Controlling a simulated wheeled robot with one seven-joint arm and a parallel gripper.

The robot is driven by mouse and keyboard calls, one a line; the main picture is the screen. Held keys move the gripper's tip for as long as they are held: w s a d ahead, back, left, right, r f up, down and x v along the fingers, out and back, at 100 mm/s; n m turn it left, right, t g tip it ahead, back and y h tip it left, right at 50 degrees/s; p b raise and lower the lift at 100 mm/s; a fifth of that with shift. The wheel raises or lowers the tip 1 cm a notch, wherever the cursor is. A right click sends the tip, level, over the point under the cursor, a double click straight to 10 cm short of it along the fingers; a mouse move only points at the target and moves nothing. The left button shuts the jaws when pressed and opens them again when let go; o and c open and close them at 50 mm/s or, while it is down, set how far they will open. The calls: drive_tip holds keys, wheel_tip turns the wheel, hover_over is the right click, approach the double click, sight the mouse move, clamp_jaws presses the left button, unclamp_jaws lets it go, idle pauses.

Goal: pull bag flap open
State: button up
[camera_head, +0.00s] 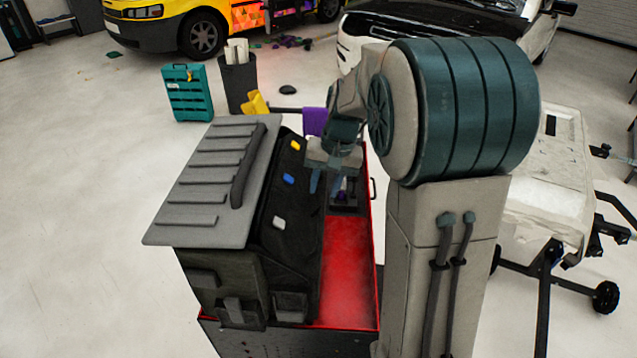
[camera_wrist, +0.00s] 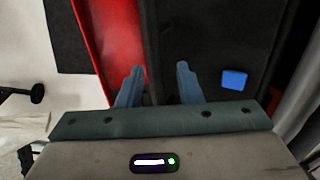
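A black bag (camera_head: 290,240) stands on a red-topped cart. Its grey ribbed flap (camera_head: 205,185) lies over the upper left, tilted, with a dark handle (camera_head: 248,165) along its right edge. The sloping black face right of the flap carries yellow, blue (camera_head: 288,179) and white patches. My gripper (camera_head: 329,184) is above the bag's right side, apart from the flap. In the wrist view its two blue fingers (camera_wrist: 160,70) are spread with nothing held between them. The bag's black face (camera_wrist: 220,45) and the blue patch (camera_wrist: 234,79) show beyond and right of the fingers.
The red cart top (camera_head: 347,265) is bare in front of the gripper. Behind stand a teal case (camera_head: 188,92) and a dark bin (camera_head: 238,80) with rolls. A purple item (camera_head: 314,121) is close behind my wrist. A white panel on a stand (camera_head: 550,190) is at right.

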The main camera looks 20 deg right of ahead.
drive_tip(key=shift+f, duration=0.3)
clamp_jaws()
drive_tip(key=shift+a+r, duration=0.1)
drive_tip(key=shift+r, duration=0.05)
idle(1.1)
